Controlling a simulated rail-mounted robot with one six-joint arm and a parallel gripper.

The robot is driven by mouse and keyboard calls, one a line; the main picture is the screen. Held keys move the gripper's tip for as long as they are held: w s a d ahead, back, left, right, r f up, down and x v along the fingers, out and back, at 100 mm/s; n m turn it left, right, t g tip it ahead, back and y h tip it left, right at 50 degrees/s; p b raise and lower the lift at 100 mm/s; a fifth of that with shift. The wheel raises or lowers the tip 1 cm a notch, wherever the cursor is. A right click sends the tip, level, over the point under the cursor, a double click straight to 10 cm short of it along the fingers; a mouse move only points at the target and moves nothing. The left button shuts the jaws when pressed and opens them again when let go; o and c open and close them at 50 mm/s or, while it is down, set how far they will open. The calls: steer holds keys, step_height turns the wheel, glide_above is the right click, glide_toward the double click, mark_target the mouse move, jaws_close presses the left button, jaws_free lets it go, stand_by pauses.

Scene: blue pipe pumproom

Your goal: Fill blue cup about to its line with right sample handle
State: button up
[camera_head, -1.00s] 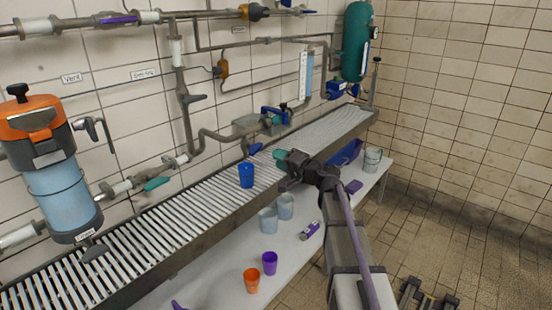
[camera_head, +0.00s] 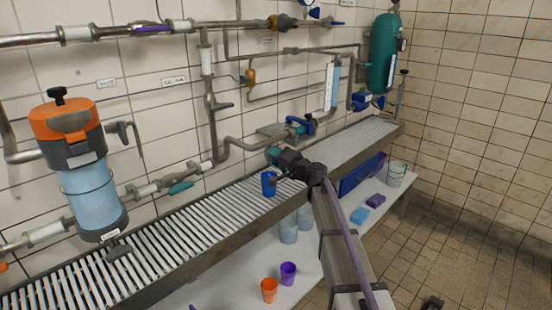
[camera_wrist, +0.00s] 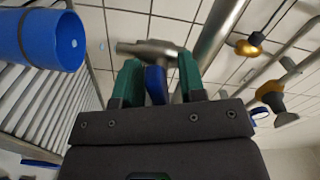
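The blue cup (camera_head: 269,184) stands on the slatted grating, under the pipe outlet area. It shows large at the left of the wrist view (camera_wrist: 40,40). Its fill line and contents cannot be made out. My gripper (camera_head: 272,155) is just above and beside the cup, with its green fingers (camera_wrist: 160,85) pointing at a metal tap (camera_wrist: 150,48). A blue handle (camera_wrist: 155,86) at this tap lies between the fingers, nearer the left one. A gap shows on the right, so the gripper looks open around it. In the head view my gripper hides the handle.
A teal handle (camera_head: 180,188) is on the pipe to the left, by the orange-topped tank (camera_head: 85,165). Orange (camera_head: 269,290) and purple (camera_head: 288,273) cups stand on the lower shelf. Pipes run along the wall behind my gripper.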

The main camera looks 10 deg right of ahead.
steer(key=shift+c, duration=0.4)
jaws_close()
steer(key=m, duration=0.4)
steer(key=shift+m, duration=0.3)
steer(key=shift+o, duration=0.4)
jaws_free()
